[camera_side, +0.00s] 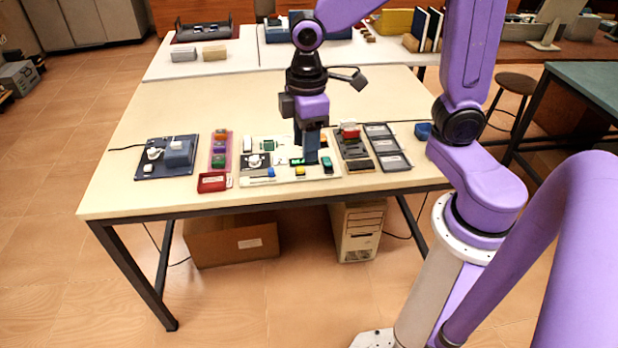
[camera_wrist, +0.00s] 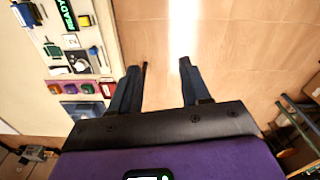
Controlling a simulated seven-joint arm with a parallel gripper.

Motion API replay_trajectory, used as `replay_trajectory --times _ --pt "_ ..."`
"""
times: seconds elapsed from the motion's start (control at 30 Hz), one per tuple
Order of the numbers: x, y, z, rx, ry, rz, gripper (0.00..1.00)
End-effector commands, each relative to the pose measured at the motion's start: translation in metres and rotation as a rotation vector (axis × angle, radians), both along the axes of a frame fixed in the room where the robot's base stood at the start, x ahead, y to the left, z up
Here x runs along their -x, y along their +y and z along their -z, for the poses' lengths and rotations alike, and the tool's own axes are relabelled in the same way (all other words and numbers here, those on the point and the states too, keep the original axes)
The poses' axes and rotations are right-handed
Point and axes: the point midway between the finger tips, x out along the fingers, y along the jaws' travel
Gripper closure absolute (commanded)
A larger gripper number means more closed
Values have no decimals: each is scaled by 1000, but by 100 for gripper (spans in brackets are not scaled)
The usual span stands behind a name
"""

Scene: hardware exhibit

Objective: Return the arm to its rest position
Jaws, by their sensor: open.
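My gripper (camera_side: 311,158) points down in the side view, and its fingers overlap the white board (camera_side: 285,179) on the table. In the wrist view its two dark fingers (camera_wrist: 160,66) are apart with nothing between them, and bare floor shows beyond them. The board also shows at the upper left of the wrist view (camera_wrist: 84,45), beside a dark display with green READY lettering (camera_wrist: 66,14). I cannot tell the exact height of my gripper above the table. No marker of a rest position shows.
On the table (camera_side: 130,190) are a dark blue panel (camera_side: 148,172), a pink strip of coloured blocks (camera_side: 229,165), a red tray (camera_side: 212,182) and a dark grey three-part tray (camera_side: 394,161). A white table (camera_side: 225,68) stands behind. The table's rear part is clear.

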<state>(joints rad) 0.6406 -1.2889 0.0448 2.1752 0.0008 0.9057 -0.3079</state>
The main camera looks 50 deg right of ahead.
Motion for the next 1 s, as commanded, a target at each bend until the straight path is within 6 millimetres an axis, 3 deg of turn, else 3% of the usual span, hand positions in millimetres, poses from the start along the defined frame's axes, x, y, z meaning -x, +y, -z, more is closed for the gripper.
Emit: replay_trajectory --times 0.03,0.3,0.5,0.7,1.0 --pt "17 0 -2 -2 -2 -18 53" --pt "100 -9 -6 -11 -5 -87 53" --pt "143 -24 -3 -15 -4 -126 53" --pt "160 -31 -1 -16 -3 -141 53" --pt "161 -32 -1 -16 -3 -142 53"
